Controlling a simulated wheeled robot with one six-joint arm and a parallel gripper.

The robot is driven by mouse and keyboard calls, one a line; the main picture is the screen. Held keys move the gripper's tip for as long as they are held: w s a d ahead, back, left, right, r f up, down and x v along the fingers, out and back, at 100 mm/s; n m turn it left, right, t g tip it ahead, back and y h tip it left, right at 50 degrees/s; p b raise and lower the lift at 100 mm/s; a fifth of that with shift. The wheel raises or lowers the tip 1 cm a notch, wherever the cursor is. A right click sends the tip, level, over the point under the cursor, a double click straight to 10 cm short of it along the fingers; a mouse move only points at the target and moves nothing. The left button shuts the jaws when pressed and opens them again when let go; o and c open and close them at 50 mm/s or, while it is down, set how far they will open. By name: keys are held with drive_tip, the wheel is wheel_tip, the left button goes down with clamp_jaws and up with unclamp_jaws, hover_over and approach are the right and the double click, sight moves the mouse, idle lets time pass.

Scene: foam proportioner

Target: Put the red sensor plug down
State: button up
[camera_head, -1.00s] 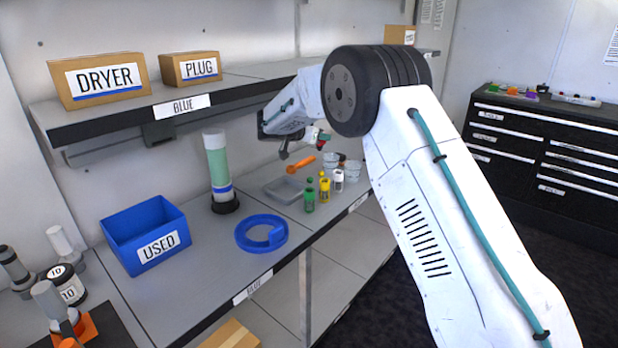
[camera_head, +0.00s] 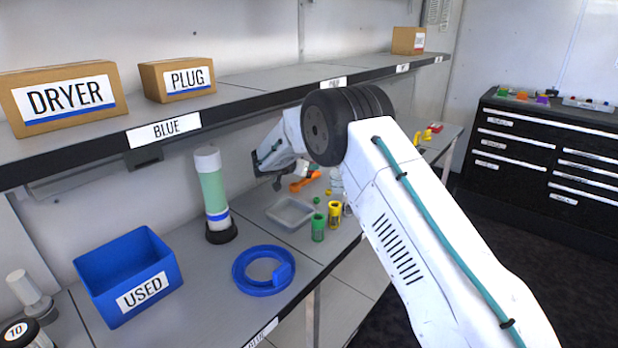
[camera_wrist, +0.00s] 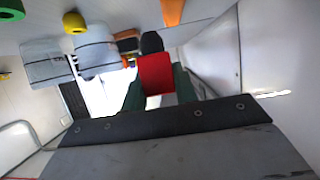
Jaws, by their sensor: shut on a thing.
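The red sensor plug (camera_wrist: 155,74) shows as a red block in the middle of the wrist view, with a dark part at its far end. My gripper (camera_wrist: 160,88) is shut on it, with green fingers on either side. In the head view, the wrist is over the far part of the lower shelf (camera_head: 205,270), below the upper shelf and near the orange scoop (camera_head: 305,182). The plug cannot be made out in the head view. Whether it touches anything beneath is not clear.
A grey tray (camera_head: 290,212), a green bottle (camera_head: 318,228) and a yellow bottle (camera_head: 334,214) stand near the wrist. A blue ring (camera_head: 263,285), a blue USED bin (camera_head: 128,275) and a green column (camera_head: 213,192) are further left. The upper shelf edge (camera_head: 240,110) overhangs.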

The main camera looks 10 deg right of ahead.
drive_tip(key=shift+f, duration=1.9)
drive_tip(key=shift+f, duration=0.15)
drive_tip(key=o, duration=1)
drive_tip(key=shift+c, duration=0.2)
